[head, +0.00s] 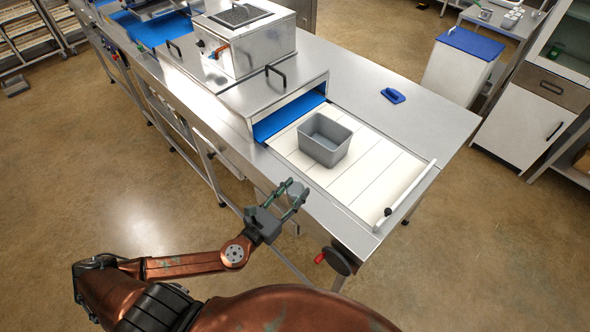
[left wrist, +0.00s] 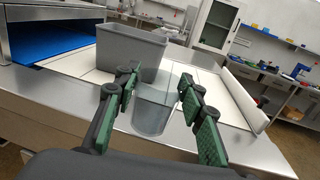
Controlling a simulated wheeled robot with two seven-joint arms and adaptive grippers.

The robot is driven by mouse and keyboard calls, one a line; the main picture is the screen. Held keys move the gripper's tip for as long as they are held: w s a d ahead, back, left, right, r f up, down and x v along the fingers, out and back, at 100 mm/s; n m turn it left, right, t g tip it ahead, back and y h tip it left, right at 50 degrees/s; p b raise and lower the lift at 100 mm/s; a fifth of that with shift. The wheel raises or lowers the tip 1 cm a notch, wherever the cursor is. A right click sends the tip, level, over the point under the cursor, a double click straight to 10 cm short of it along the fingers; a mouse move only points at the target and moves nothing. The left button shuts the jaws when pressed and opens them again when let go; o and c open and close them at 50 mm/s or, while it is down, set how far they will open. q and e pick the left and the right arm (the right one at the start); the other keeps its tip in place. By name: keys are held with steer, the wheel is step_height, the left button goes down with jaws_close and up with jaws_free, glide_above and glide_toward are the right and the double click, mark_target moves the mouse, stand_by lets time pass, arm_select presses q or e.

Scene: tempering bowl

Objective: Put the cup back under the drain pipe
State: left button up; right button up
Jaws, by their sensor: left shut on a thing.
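My left gripper (head: 293,196) is at the near side of the steel table, beside the conveyor end. In the left wrist view its green-padded fingers (left wrist: 165,105) are shut on a clear, greyish cup (left wrist: 155,108). The cup looks upright and hangs off the table's near edge. In the head view it is small and partly hidden by the fingers. I cannot surely make out the drain pipe in either view. A tap with a red-orange handle (head: 222,50) is on the steel tank. My right gripper is not in view.
A grey bin (head: 324,139) stands on the white slatted conveyor (head: 371,177), just beyond the cup. A handwheel (head: 340,261) with a red grip juts out below the table's near edge. A blue object (head: 393,96) lies on the table's otherwise clear far right.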

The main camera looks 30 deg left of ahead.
arm_select(q)
steer(key=s+d+f+n+y, duration=0.2)
steer(key=s+d+f+y, duration=0.1)
steer(key=s+d+f, duration=0.1)
steer(key=shift+s+t, duration=0.3)
steer(key=shift+s, duration=0.3)
